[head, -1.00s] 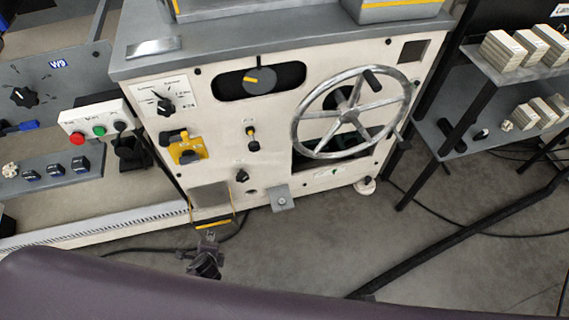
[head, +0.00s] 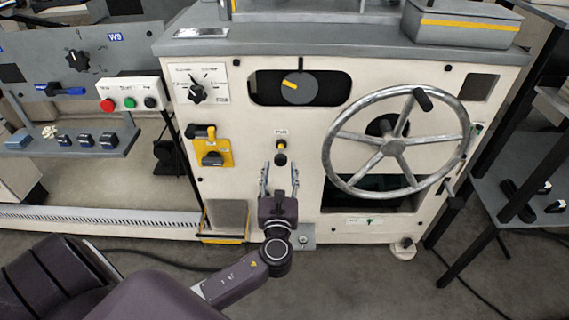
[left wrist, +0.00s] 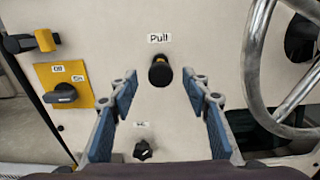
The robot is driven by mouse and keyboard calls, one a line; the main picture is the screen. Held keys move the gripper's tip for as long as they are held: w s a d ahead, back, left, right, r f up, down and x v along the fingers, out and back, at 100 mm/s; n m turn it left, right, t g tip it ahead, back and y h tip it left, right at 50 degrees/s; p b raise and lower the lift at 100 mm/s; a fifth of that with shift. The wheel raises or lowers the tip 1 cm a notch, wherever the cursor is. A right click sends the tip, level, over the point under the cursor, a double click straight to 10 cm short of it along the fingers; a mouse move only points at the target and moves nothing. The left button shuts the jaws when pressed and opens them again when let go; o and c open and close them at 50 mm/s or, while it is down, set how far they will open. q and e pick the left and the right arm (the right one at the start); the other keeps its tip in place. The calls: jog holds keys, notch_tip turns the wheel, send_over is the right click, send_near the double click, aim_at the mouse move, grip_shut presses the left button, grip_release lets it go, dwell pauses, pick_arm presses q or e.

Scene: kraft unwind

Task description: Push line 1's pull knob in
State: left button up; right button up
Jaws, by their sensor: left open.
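The pull knob (head: 281,158) is a round black knob with yellow at its upper side, on the cream front panel of the machine. In the left wrist view the knob (left wrist: 160,74) sits under a "Pull" label (left wrist: 159,38). My left gripper (head: 280,176) is open and empty, just below the knob in the head view. In the left wrist view its two blue-padded fingers (left wrist: 159,92) are spread to either side below the knob, with no contact seen. My right gripper is not in view.
A large metal handwheel (head: 394,145) stands out from the panel to the right. A yellow switch plate (head: 213,152) and a selector dial (head: 198,94) are to the left. A small black knob (left wrist: 143,150) lies below the pull knob.

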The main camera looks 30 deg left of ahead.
aim_at(280, 162)
pick_arm(q)
jog(key=shift+b+x, duration=0.3)
jog(key=shift+x, duration=2.05)
jog(key=shift+f, duration=0.1)
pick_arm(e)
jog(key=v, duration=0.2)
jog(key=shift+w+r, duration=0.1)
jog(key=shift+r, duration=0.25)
pick_arm(q)
jog(key=shift+c, duration=0.3)
grip_shut()
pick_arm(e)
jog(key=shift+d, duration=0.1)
